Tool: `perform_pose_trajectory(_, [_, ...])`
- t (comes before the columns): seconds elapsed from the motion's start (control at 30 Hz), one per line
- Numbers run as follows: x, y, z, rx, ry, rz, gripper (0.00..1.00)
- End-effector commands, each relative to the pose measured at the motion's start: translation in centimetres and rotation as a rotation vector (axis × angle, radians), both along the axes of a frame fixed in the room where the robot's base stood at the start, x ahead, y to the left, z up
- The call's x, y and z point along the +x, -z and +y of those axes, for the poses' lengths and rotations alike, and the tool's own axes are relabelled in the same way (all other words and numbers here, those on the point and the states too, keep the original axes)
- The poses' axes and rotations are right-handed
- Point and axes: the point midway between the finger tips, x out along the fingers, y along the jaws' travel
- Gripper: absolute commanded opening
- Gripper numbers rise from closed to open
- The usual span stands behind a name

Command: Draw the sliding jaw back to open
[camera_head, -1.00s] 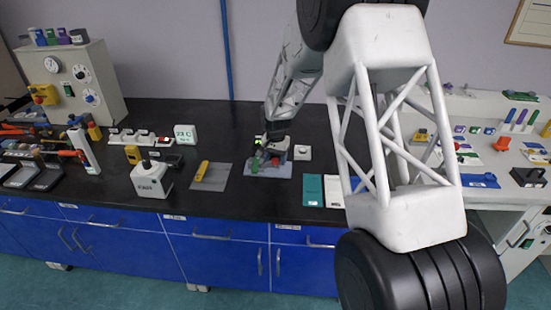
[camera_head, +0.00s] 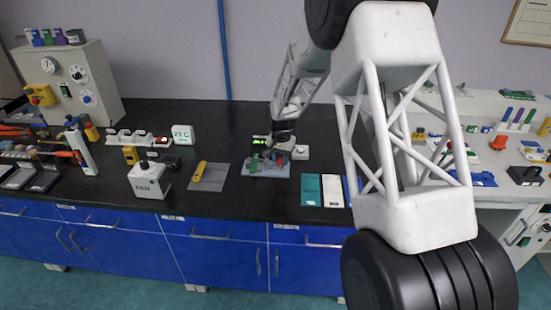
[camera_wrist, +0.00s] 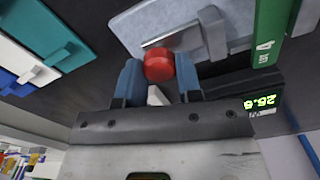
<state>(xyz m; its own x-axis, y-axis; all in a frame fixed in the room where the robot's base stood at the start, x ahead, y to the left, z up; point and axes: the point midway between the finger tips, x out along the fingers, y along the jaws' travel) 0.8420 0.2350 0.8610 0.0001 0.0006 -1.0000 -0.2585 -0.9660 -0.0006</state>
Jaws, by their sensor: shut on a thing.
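The small fixture with the sliding jaw stands on a light grey base plate (camera_head: 252,171) on the black bench. Its red knob (camera_head: 281,161) shows under my gripper (camera_head: 279,155), and a green part (camera_head: 255,160) stands at its left. In the wrist view the round red knob (camera_wrist: 158,68) sits between the two blue-grey fingers of my gripper (camera_wrist: 158,60), which is shut on it. A grey upright block (camera_wrist: 213,32) of the fixture stands beyond the knob, on the plate (camera_wrist: 128,28). A green bar (camera_wrist: 270,32) marked 4 lies to the right. The jaw gap is not clear.
A lit green display (camera_wrist: 262,102) stands close beside my gripper. Teal (camera_head: 310,188) and white (camera_head: 333,190) cards lie right of the fixture. A grey mat with a yellow tool (camera_head: 200,171) lies left. A white push button (camera_head: 301,152) stands behind right.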

Motion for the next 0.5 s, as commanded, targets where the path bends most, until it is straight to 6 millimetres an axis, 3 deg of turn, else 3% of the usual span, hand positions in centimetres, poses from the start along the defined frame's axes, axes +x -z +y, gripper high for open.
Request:
perform_pose_trajectory(0.27, [0.04,-0.08,-0.53,-0.002,0.001,0.001,0.00])
perform_pose_trajectory(0.3, [0.05,-0.07,-0.55,-0.002,0.001,0.000,0.37])
perform_pose_trajectory(0.43, [0.04,-0.06,-0.49,-0.002,0.001,0.001,0.57])
perform_pose_trajectory(0.5, [0.03,-0.04,-0.44,-0.002,0.001,0.001,0.58])
